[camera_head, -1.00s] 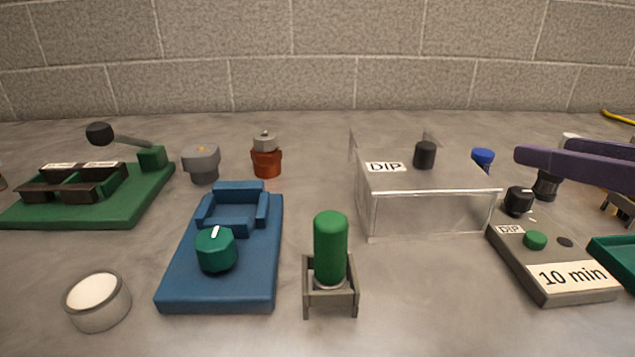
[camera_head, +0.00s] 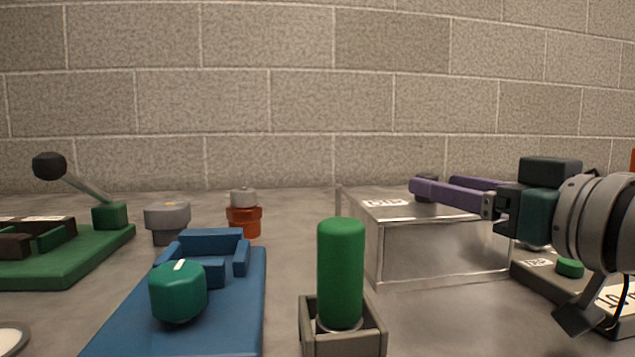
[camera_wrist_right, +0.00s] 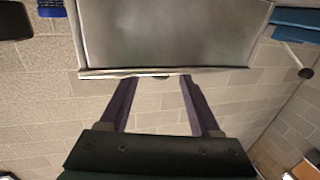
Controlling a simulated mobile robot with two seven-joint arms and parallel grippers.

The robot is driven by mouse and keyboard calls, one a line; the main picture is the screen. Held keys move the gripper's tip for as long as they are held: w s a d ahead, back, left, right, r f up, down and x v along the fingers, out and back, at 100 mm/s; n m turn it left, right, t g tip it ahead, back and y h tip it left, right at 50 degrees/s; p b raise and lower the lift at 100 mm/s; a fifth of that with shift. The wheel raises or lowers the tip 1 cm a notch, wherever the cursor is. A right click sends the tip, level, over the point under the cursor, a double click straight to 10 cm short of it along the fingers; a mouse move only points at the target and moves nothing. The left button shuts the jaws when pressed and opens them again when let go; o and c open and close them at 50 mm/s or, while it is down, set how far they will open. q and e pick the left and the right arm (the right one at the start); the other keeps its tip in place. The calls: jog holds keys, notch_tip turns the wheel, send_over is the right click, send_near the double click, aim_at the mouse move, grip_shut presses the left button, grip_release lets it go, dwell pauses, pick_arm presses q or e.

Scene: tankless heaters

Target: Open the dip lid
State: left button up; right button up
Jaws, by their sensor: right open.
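The dip box (camera_head: 440,245) is a clear-walled box at right of centre in the head view, with its flat lid (camera_head: 375,205) shut and marked DIP. A dark knob (camera_head: 427,180) stands on the lid, partly hidden by a purple finger. My right gripper (camera_head: 433,184) is open, its two purple fingers just over the lid, level with the knob; contact cannot be told. My left gripper is not in view.
A green cylinder (camera_head: 341,265) in a grey holder stands left of the box. A blue base with a green dial (camera_head: 178,290) is further left. A grey timer panel (camera_head: 540,264) lies under my right arm. A brick wall (camera_head: 300,100) closes the back.

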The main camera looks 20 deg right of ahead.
aim_at(427, 174)
jog(key=shift+w+a, duration=0.1)
jog(key=shift+w, duration=1.9)
jog(key=shift+c, duration=0.2)
grip_shut()
